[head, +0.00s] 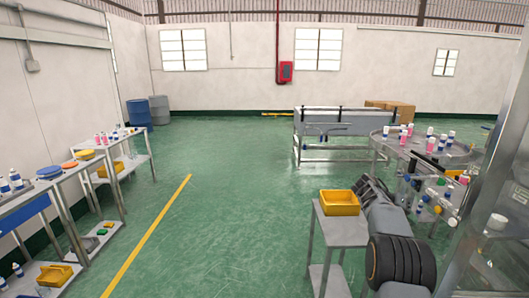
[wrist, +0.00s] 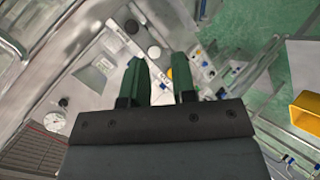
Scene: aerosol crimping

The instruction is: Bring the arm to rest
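My gripper (wrist: 157,64) shows in the wrist view as two dark green fingers standing apart, with a clear gap between them and nothing held. It hangs above a machine area with metal plates and round parts, and the fingers hide part of it. In the head view my grey and black arm is at the lower right, reaching toward the machine side; I cannot make out the gripper there.
A small metal stand with a yellow bin (head: 339,202) is just left of my arm; the bin (wrist: 306,112) also shows in the wrist view. A round table (head: 455,158) with bottles is at right. Shelves line the left. The green floor (head: 215,220) between is clear.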

